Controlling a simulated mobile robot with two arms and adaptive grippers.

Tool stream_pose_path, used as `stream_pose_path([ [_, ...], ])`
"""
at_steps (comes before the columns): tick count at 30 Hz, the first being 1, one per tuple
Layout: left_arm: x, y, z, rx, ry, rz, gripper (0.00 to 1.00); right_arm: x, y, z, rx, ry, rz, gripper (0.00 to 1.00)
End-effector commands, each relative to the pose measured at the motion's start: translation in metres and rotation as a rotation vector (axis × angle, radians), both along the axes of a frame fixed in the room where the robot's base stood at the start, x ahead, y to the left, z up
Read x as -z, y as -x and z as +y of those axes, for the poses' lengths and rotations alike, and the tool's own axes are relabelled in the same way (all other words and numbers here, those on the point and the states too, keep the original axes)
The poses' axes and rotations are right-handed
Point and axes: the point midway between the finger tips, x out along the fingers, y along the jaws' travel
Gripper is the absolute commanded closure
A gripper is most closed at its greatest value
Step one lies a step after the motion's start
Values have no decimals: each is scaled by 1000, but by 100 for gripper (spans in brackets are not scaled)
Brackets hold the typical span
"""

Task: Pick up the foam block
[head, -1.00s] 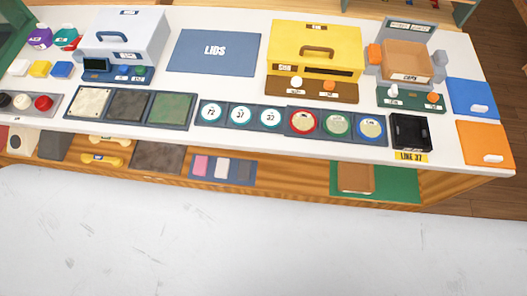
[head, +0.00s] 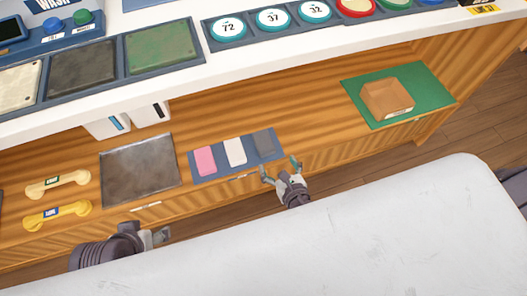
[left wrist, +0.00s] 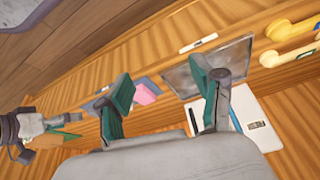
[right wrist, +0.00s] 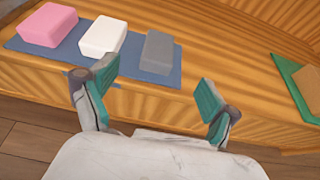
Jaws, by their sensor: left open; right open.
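A pink block (head: 205,161), a white block (head: 235,151) and a grey block (head: 264,145) lie in a row on a blue mat (head: 222,173) on the wooden lower shelf. No readable label tells which is the foam block. My right gripper (head: 281,166) is open and empty, just in front of the grey block at the mat's right end. In the right wrist view the grey block (right wrist: 158,52) lies beyond its open fingers, with the white block (right wrist: 103,37) and pink block (right wrist: 48,25) farther left. My left gripper (head: 160,236) is open and empty, low at the shelf's front left.
A dark metallic plate (head: 138,169) lies left of the blue mat. Two yellowish handsets (head: 57,213) lie farther left. A brown box (head: 387,98) sits on a green mat (head: 355,93) at the right. The white counter (head: 180,85) overhangs the shelf's back. Bare shelf separates the two mats.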

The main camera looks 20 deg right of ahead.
Motion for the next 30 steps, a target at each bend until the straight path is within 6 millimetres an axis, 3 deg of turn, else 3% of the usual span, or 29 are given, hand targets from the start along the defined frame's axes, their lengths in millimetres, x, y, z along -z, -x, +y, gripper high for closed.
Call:
stream_pose_path([
  [5, -7, -17, -5, 7, 19, -94, 33, 4, -16, 3, -15, 23, -20, 12],
  [16, -41, -82, -28, 35, 99, -466, 33, 26, -67, 5, -13, 20, -17, 12],
  [26, -61, -101, -36, 45, 131, -603, 33, 32, -82, 6, -13, 19, -15, 12],
  [30, -77, -115, -43, 53, 159, -728, 33, 39, -92, 5, -12, 19, -16, 12],
])
